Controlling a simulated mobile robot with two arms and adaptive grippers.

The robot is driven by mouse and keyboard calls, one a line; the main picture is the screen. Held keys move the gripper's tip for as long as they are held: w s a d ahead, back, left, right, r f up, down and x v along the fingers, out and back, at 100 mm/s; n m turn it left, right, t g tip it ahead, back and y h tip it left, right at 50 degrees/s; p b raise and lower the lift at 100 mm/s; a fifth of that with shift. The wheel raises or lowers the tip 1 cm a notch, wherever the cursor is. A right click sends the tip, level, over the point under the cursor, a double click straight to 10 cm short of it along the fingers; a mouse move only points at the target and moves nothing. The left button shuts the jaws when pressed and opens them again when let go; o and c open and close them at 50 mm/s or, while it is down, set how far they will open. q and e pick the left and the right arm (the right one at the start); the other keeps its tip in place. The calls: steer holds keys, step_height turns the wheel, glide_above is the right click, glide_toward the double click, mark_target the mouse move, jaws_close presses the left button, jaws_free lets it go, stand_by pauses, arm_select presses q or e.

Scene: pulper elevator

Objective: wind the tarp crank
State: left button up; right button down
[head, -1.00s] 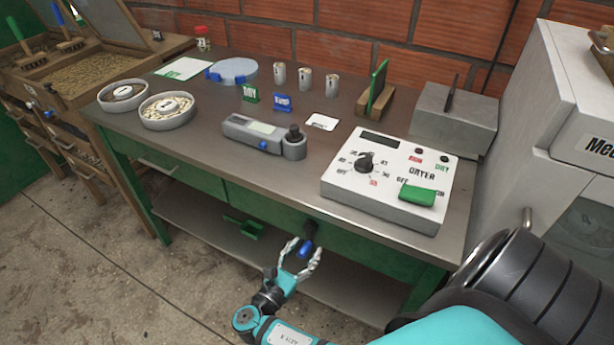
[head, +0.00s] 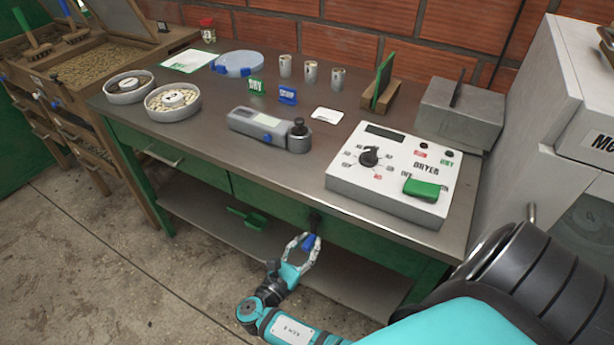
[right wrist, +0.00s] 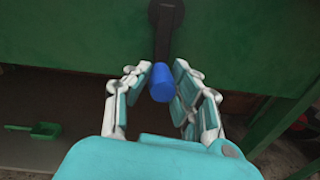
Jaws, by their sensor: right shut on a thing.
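The tarp crank sits on the green front of the bench, below the top. Its dark arm (head: 315,222) hangs down and ends in a blue handle (head: 309,241). In the right wrist view the dark arm (right wrist: 165,35) points down to the blue handle (right wrist: 162,84). My right gripper (head: 304,243) comes from below and is shut on the blue handle, with white and teal fingers on both sides of it. In the right wrist view the fingers partly cover the handle's sides. My left gripper is not in view.
The bench top (head: 250,165) carries a dryer control box (head: 395,185), a grey meter (head: 270,130), bowls and small cups. A green scoop (head: 247,218) lies on the lower shelf. A grey machine (head: 545,120) stands at the right. The floor in front is clear.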

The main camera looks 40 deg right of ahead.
steer(key=s+n+p, duration=0.1)
steer(key=n+p, duration=0.1)
steer(key=r+n+p, duration=0.1)
steer(key=p, duration=0.2)
steer(key=shift+s+d+n, duration=0.35)
steer(key=shift+d+n, duration=0.05)
steer(key=shift+s+d+r+n+p, duration=0.15)
steer(key=shift+s+n+p, duration=0.2)
steer(key=shift+n+p, duration=0.45)
steer(key=shift+s+d+r+n+p, duration=0.15)
steer(key=shift+s+n+p, duration=0.15)
steer(key=shift+n+p, duration=0.5)
steer(key=shift+f, duration=0.15)
steer(key=c, duration=1.1)
jaws_free()
steer(key=v, duration=0.7)
steer(key=shift+s+a+f, duration=0.15)
steer(key=shift+a+f, duration=0.05)
steer(key=shift+a, duration=0.05)
steer(key=shift+c, duration=0.4)
